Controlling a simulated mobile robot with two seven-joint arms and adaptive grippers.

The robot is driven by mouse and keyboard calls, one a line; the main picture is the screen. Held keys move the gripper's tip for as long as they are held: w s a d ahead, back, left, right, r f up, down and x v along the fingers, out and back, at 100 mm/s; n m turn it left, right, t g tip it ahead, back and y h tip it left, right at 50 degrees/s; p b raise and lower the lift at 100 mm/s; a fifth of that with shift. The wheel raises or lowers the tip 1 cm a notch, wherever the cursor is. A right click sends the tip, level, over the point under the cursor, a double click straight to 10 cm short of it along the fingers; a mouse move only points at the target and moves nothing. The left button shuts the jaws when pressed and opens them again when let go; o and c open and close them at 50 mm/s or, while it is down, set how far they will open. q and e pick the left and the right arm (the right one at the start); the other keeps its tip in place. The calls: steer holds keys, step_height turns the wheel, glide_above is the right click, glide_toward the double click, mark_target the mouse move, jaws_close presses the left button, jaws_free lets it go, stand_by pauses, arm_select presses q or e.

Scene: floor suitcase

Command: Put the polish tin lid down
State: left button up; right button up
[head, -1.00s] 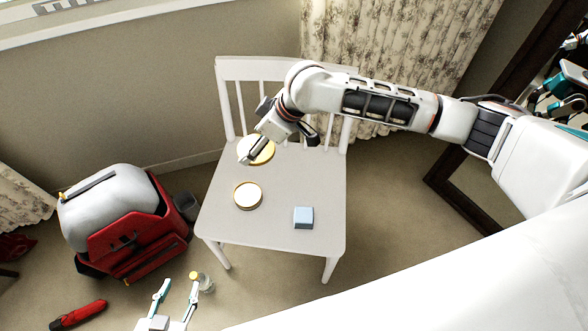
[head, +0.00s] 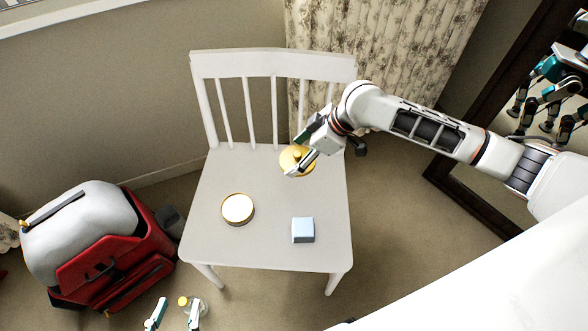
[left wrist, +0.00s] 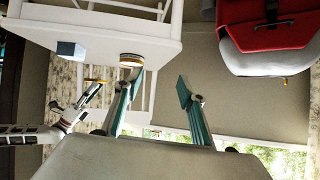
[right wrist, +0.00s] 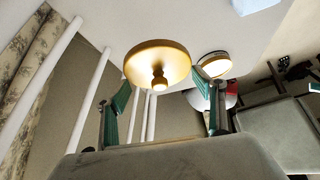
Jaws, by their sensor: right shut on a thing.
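The polish tin lid (head: 290,163) is a round gold disc with a knob. In the head view it shows over the back right of the white chair seat (head: 270,188). My right gripper (head: 305,161) is shut on it. The lid fills much of the right wrist view (right wrist: 150,58), its knob facing the camera. It appears raised above the seat; any contact is hard to tell. The open polish tin (head: 238,208), with a pale top and gold rim, stands at the seat's left. My left gripper (head: 175,315) is open and empty, low in front of the chair.
A light blue block (head: 303,230) sits on the seat's front right. A red and grey suitcase (head: 110,250) stands on the floor at left. A glass with a yellow item (head: 184,301) is near my left gripper. The seat's middle is clear; the chair back (head: 273,65) stands behind.

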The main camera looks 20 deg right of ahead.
steer(key=b, duration=0.1)
glide_above(297, 178)
step_height(297, 178, down, 4)
steer(key=shift+s+f, duration=0.1)
steer(key=shift+s, duration=0.05)
steer(key=shift+f, duration=0.25)
step_height(297, 178, down, 3)
steer(key=shift+f+b, duration=0.15)
steer(key=shift+b, duration=0.65)
steer(key=shift+f, duration=0.35)
steer(key=shift+c, duration=0.5)
steer(key=shift+f, duration=0.15)
steer(key=o, duration=1)
arm_select(q)
steer(key=d, duration=0.1)
steer(key=w+d+r+n+h, duration=0.1)
steer(key=shift+d+r+t, duration=0.3)
steer(key=shift+d+t, duration=0.1)
